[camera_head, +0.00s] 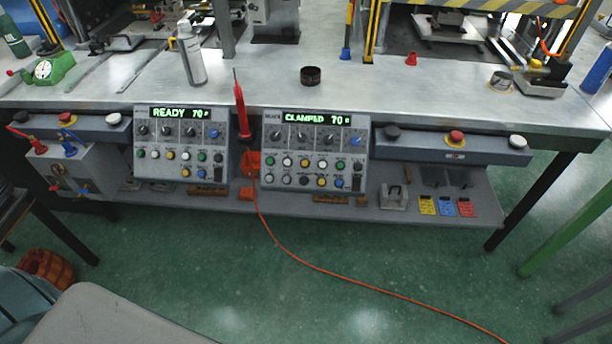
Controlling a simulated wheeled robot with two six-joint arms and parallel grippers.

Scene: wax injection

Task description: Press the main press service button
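Two grey control panels hang on the front of the workbench. The left panel (181,167) has a green display reading "READY 70". The right panel (268,149) has a display reading "CLAMPED 70". Each carries a row of dark knobs, a blue knob and rows of small coloured buttons in white, yellow, green and blue. The button labels are too small to read, so I cannot tell which one is the service button. Neither of my grippers is in view.
The metal workbench (270,85) holds a white bottle (191,55), a dark ring (310,76) and press frames behind. A red tool (242,115) with an orange cable hangs between the panels. A button bar (485,150) is at right. The green floor (330,270) in front is mostly clear.

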